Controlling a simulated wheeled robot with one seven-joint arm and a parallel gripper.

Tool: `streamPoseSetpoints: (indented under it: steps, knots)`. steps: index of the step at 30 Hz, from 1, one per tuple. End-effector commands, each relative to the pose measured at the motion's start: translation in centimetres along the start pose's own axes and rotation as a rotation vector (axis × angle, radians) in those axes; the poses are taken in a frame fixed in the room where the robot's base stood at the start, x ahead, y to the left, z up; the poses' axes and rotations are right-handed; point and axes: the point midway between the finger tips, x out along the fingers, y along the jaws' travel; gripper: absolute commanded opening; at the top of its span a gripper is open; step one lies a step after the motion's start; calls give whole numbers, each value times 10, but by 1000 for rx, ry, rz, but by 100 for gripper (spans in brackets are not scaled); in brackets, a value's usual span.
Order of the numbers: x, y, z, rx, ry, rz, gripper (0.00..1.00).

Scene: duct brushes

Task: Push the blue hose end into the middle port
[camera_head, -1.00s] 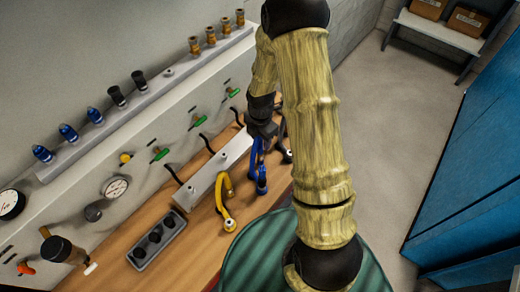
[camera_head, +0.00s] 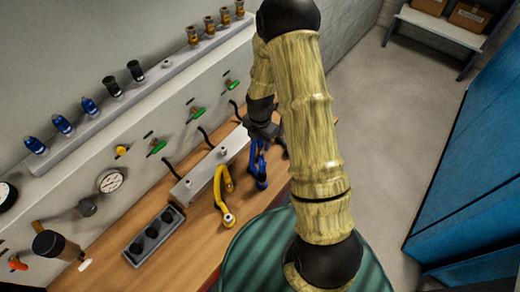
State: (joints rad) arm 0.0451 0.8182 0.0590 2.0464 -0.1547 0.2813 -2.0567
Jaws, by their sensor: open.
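The blue hose (camera_head: 253,160) hangs from the right part of a pale rail on the wooden bench, with its end (camera_head: 261,183) low beside the bench edge. My gripper (camera_head: 262,138) is open, just above the top of the blue hose. The fingertips are small and dark, and I cannot tell whether the hose is between them. A dark grey block (camera_head: 136,249) with three black round ports lies on the bench at lower left. Its middle port (camera_head: 153,233) looks empty. My arm hides part of the bench behind the gripper.
A yellow hose (camera_head: 221,190) hangs left of the blue one. A dark item shows right of the blue hose, partly behind my arm. The panel behind carries green-handled valves (camera_head: 157,147) and a gauge (camera_head: 110,181). Bare bench (camera_head: 190,224) lies between the block and the yellow hose.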

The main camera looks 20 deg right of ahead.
Motion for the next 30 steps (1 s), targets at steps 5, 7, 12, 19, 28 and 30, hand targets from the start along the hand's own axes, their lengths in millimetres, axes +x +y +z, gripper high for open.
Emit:
streamPoseSetpoints:
  steps: [5, 7, 12, 19, 28, 30]
  knots:
    - [26, 0, 0, 0, 0, 0, 45]
    - [34, 0, 0, 2, 1, -1, 45]
    - [46, 0, 0, 2, 0, 0, 45]
    - [48, 0, 0, 2, -1, 0, 45]
    - [47, 0, 0, 2, -1, 0, 45]
    - [47, 0, 0, 2, 0, 0, 45]
